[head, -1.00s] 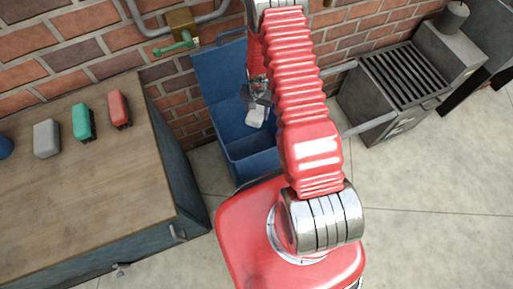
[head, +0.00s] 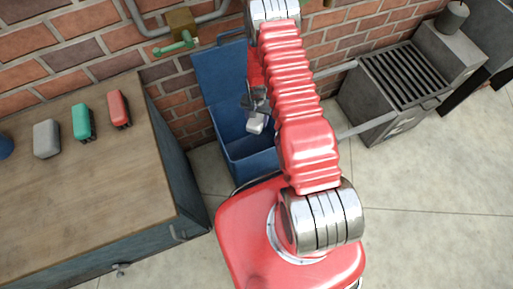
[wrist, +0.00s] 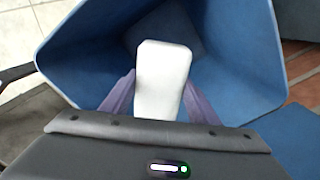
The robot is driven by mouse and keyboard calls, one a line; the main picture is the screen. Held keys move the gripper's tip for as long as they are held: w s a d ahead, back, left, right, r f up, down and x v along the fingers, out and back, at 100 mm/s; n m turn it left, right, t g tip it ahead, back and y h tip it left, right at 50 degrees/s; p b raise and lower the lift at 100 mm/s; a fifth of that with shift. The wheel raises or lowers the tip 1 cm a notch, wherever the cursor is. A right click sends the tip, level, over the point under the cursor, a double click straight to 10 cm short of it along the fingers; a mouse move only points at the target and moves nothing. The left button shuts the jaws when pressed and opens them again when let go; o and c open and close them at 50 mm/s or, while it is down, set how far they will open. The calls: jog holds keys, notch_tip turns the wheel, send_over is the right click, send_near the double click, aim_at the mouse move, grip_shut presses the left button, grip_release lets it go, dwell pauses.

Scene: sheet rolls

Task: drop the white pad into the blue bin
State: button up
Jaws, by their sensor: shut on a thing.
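The white pad (wrist: 163,75) is held between the two purple fingers of my gripper (wrist: 146,96) in the wrist view. In the head view the pad (head: 256,123) shows small and pale at the end of my gripper (head: 254,108). The blue bin (head: 249,157) stands on the floor against the brick wall with its lid raised. In the wrist view the bin's walls (wrist: 232,72) surround the pad, which is over the bin's open mouth. The gap between pad and bin floor cannot be judged exactly. My arm hides part of the bin's right side.
A wooden-topped bench (head: 75,190) on the left bears a grey object (head: 46,139), a green one (head: 83,122) and a red one (head: 119,108). A green-handled valve (head: 177,45) is on the wall. A grey grill-like unit (head: 395,90) stands at the right.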

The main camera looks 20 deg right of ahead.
jog(key=o, duration=1.1)
notch_tip(320, 180, up, 14)
jog(key=shift+f, duration=0.15)
dwell(0.4)
dwell(0.9)
